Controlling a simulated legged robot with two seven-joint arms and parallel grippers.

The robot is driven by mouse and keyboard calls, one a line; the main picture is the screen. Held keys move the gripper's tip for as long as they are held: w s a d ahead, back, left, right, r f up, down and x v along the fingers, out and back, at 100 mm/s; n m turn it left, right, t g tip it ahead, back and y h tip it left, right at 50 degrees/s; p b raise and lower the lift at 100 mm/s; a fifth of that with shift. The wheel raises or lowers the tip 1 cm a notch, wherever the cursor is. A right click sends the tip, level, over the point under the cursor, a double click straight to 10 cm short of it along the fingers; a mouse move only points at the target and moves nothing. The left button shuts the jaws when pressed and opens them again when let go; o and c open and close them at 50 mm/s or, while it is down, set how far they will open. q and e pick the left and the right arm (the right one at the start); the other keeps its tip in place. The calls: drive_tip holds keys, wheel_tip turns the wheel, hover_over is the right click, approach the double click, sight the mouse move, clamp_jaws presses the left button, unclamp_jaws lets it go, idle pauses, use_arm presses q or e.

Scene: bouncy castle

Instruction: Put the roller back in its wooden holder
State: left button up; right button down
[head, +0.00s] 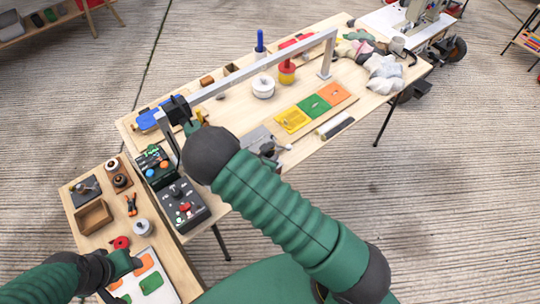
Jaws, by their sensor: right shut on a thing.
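My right arm reaches over the long wooden table (232,134) to its left end. My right gripper (176,109) is small and dark there, by the near corner of a pale arch frame. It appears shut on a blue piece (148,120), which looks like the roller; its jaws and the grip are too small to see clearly. Wooden strips (136,113) beside the blue piece may be the holder, but I cannot tell. My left gripper (128,262) is low at the left, over the small side table near a white board; its jaw opening is unclear.
The pale arch frame (262,66) spans the long table. Control boxes (182,205) stand at its near left end. Yellow, green and orange panels (314,106), a white spool (263,87) and cloths (384,70) lie further right. The side table (103,239) holds a wooden box (94,217).

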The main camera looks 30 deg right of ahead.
sight(270, 143)
drive_tip(key=c, duration=1.1)
unclamp_jaws()
drive_tip(key=shift+o, duration=0.5)
drive_tip(key=o, duration=0.6)
drive_tip(key=shift+c, duration=0.2)
drive_tip(key=shift+r, duration=0.1)
wheel_tip(270, 143, up, 8)
drive_tip(key=p, duration=0.6)
